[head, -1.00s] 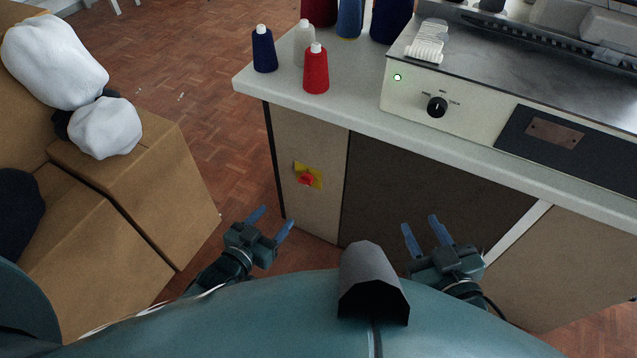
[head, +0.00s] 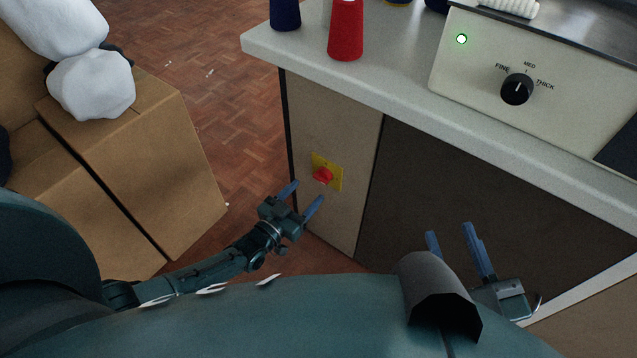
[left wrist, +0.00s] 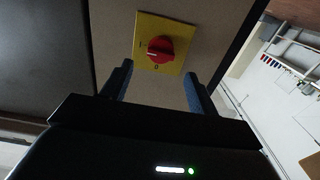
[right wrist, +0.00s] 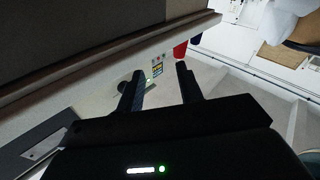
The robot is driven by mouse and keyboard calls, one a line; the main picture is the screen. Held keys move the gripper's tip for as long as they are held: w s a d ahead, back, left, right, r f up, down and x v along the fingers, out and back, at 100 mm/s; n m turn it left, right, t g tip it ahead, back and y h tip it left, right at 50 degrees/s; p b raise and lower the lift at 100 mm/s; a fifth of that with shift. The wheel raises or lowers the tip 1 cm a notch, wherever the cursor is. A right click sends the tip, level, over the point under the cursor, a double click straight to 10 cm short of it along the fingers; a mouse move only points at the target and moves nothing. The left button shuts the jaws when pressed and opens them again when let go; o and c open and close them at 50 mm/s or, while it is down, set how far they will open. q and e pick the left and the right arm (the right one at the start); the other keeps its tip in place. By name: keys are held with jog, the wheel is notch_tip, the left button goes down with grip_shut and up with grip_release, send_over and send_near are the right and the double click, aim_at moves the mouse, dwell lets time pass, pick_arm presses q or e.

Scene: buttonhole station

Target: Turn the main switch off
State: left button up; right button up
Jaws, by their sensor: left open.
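The main switch is a red rotary knob (head: 322,175) on a yellow plate (head: 333,170), fixed to the cabinet's narrow end panel. In the left wrist view the knob (left wrist: 160,49) has a white mark that appears to point left, toward the "I"; a "0" is printed below it. My left gripper (head: 307,191) is open and empty, just short of the switch. In its wrist view the plate lies ahead, between and beyond the fingertips. I see no contact. My right gripper (head: 449,230) is open and empty in front of the dark cabinet panel.
The worktop's edge (head: 340,85) overhangs the switch. On it stand a red thread cone (head: 346,30) and a machine with a black dial (head: 516,89) and lit green lamp (head: 461,39). Cardboard boxes (head: 160,170) stand at left, with floor between them and the cabinet.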

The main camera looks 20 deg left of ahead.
aim_at(319, 180)
pick_arm(q)
jog(key=b+x, duration=0.1)
jog(key=x, duration=0.5)
jog(key=shift+w+b, duration=0.1)
jog(key=shift+b, duration=0.3)
jog(key=shift+c, duration=0.2)
jog(key=c, duration=0.9)
